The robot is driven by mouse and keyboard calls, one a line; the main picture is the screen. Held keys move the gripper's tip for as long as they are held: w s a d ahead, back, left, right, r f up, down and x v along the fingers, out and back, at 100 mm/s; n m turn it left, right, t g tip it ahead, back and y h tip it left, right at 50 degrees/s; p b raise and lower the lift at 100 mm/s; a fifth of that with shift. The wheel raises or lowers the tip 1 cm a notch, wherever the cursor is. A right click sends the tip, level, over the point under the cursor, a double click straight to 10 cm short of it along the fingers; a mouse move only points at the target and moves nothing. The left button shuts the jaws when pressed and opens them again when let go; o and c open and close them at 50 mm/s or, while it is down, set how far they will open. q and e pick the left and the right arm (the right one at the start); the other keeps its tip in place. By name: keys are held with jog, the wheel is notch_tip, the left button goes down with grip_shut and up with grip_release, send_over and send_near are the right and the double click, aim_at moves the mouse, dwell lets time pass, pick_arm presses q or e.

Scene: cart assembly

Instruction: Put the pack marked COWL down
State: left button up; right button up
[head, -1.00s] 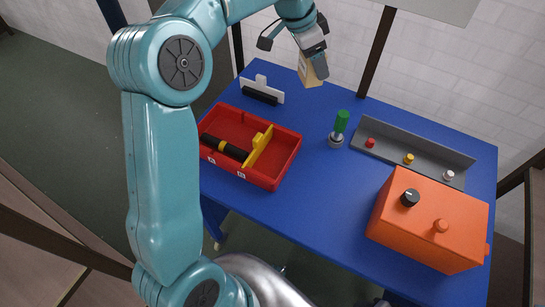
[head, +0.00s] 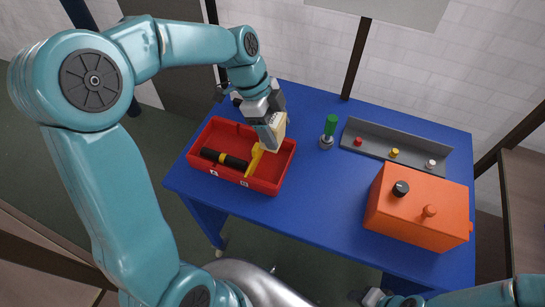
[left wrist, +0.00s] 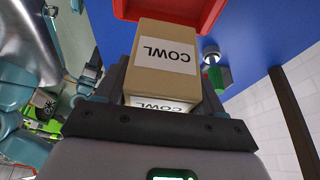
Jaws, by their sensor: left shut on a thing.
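The pack marked COWL (head: 279,128) is a tan box with white labels. My left gripper (head: 270,130) is shut on it, over the back right part of the red tray (head: 228,179). In the left wrist view the pack (left wrist: 165,80) sits between the fingers, its COWL label facing the camera. The red tray's edge (left wrist: 195,12) shows beyond it. I cannot tell whether the pack touches the tray. My right gripper (head: 372,297) is at the bottom edge; its jaws are too small to read.
In the tray lie a black cylinder with a yellow band (head: 222,158) and a yellow divider (head: 254,161). A green-handled piece (head: 329,127) stands right of the tray. A grey rack (head: 375,147) with coloured knobs and an orange box (head: 418,210) are farther right. The blue table (head: 320,190) is clear between.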

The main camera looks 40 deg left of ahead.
pick_arm(q)
notch_tip(320, 180, down, 8)
notch_tip(320, 180, down, 4)
jog(key=shift+r, duration=0.2)
jog(key=shift+w+f, duration=0.1)
jog(key=shift+f, duration=0.15)
jog(key=shift+s, duration=0.2)
jog(key=shift+f, duration=0.1)
jog(key=o, duration=1.1)
jog(key=shift+w, duration=0.15)
jog(key=shift+o, duration=0.2)
jog(key=shift+r, duration=0.2)
